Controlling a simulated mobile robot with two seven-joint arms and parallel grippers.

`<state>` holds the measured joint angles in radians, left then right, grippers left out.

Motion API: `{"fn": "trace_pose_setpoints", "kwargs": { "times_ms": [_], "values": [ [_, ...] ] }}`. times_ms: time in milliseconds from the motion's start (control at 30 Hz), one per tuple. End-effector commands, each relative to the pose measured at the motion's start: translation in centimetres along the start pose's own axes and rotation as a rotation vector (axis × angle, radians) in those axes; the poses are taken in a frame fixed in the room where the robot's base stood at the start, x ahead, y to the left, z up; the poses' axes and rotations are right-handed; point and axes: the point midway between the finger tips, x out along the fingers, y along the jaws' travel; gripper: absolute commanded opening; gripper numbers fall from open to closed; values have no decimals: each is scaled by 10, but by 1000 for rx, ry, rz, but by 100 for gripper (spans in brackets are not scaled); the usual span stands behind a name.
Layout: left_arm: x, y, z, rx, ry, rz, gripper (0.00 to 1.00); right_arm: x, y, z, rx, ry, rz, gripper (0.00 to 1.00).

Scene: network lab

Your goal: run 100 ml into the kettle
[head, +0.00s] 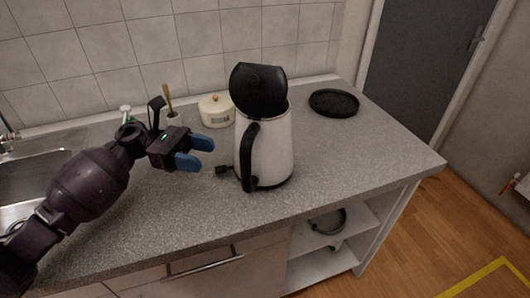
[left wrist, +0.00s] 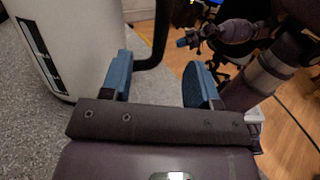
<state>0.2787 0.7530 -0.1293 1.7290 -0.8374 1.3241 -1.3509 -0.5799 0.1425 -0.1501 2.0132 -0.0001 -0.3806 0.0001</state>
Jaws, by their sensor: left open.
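The white kettle (head: 268,150) stands upright on the grey counter, with its black lid (head: 258,88) raised. Its black handle (head: 250,155) faces the front left. My left gripper (head: 206,155) is open and empty, left of the kettle and apart from it. In the left wrist view the kettle body (left wrist: 75,40) fills the upper left, with a dark window strip on it. The handle (left wrist: 157,40) shows beyond and between the open left fingers (left wrist: 158,64). My right gripper (left wrist: 188,41) shows small in the left wrist view; its opening is unclear.
A sink (head: 30,165) with a tap (head: 5,132) is at the left. A cream lidded pot (head: 216,111) and a holder with a wooden utensil (head: 169,100) stand behind. A round black tray (head: 334,102) lies at the back right. The right counter is clear.

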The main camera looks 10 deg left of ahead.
Motion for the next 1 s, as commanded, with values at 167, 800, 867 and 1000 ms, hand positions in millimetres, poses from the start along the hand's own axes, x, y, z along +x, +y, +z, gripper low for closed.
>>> {"fn": "trace_pose_setpoints", "kwargs": {
  "times_ms": [167, 800, 867, 1000],
  "values": [
    [15, 0, 3, 3, -1, -4, 55, -6, 1, 4, 2, -12, 3, 0],
    [82, 0, 7, 3, -4, -3, 55, -15, 4, -4, 3, -10, 7, 0],
    [91, 0, 7, 3, -3, -2, 55, -16, 4, -8, 3, -6, 7, 0],
    [106, 0, 5, 0, -2, -2, 55, -17, 5, -14, 3, 2, 8, 0]
  ]
}}
